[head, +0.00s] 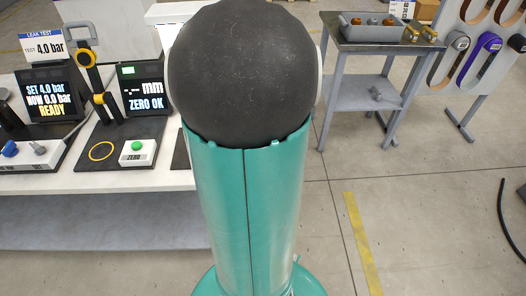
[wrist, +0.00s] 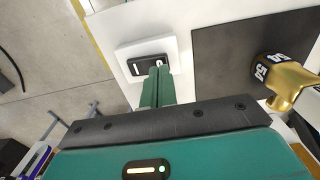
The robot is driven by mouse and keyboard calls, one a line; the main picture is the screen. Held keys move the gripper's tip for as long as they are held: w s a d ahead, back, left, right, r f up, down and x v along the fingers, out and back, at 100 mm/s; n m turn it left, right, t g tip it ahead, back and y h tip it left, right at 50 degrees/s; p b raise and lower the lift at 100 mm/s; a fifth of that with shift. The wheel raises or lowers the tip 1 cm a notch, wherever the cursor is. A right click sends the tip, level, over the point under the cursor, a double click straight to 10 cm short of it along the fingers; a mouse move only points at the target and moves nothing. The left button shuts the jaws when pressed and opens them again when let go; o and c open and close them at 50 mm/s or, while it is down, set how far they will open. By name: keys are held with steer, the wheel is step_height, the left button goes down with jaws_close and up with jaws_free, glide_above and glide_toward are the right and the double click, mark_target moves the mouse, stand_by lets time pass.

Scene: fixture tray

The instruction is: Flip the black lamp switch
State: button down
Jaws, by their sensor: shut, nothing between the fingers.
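The black switch (wrist: 137,68) sits in a white plate (wrist: 127,50) in the wrist view. It has a white bar mark at its left end and a round white mark at its right end. My gripper (wrist: 159,72) is shut and empty, its green fingers pointing at the right half of the switch. The fingertips overlap the lower right edge of the switch in the picture; I cannot tell whether they touch it. In the head view my arm fills the middle, and neither the switch nor my gripper shows.
A brass fitting (wrist: 288,80) with a dark numbered band stands right of the switch on a dark mat (wrist: 225,60). In the head view, a leak-test display (head: 48,95) and a gauge stand (head: 97,95) are on the white bench at left. A grey cart (head: 365,95) stands at right.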

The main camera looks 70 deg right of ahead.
steer(key=shift+f, duration=0.85)
stand_by(0.4)
steer(key=shift+r, duration=3.55)
